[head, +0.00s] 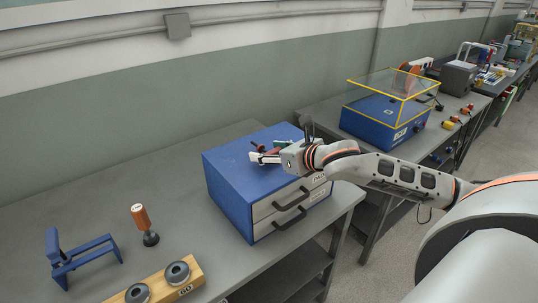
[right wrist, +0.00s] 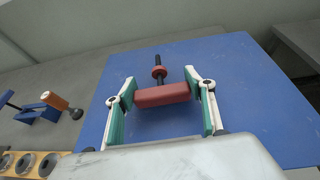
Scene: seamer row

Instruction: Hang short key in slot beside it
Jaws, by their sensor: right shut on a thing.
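A key with a red block handle (right wrist: 165,96), a dark shaft and a red collar is at the blue cabinet top (right wrist: 215,60). My right gripper (right wrist: 161,93) is shut on its handle, one finger at each end. The shaft points away from my wrist. In the head view the right gripper (head: 265,156) is over the cabinet top and hides part of the key. I cannot tell whether the key touches the top. No slot beside the key is clear in either view. My left gripper is not in view.
The cabinet (head: 228,190) has two grey drawers with black handles. At left on the grey bench stand a blue bracket (head: 88,250), an orange-handled tool (head: 140,217) and a wooden block (head: 188,271) with rings.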

